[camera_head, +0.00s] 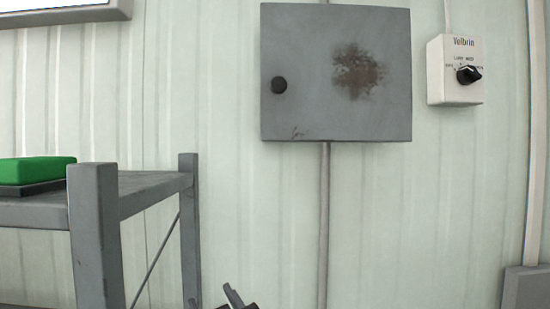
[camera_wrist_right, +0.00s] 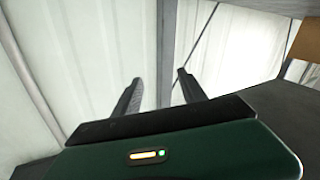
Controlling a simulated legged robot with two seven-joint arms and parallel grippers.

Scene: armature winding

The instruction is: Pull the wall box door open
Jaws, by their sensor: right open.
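The grey wall box door (camera_head: 315,105) is on the corrugated wall in the upper middle of the head view. My right gripper (camera_head: 236,294) shows only in part at the bottom edge of the head view, well below the box. In the right wrist view my right gripper (camera_wrist_right: 158,90) has its two fingers apart with nothing between them. The box is not recognisable in the wrist view. My left gripper is out of view.
A grey metal shelf frame (camera_head: 93,225) stands at the left, with a green block (camera_head: 38,170) on it. A white switch box (camera_head: 455,70) with a black dial is on the wall right of the door. A conduit (camera_head: 323,220) runs down below the box.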

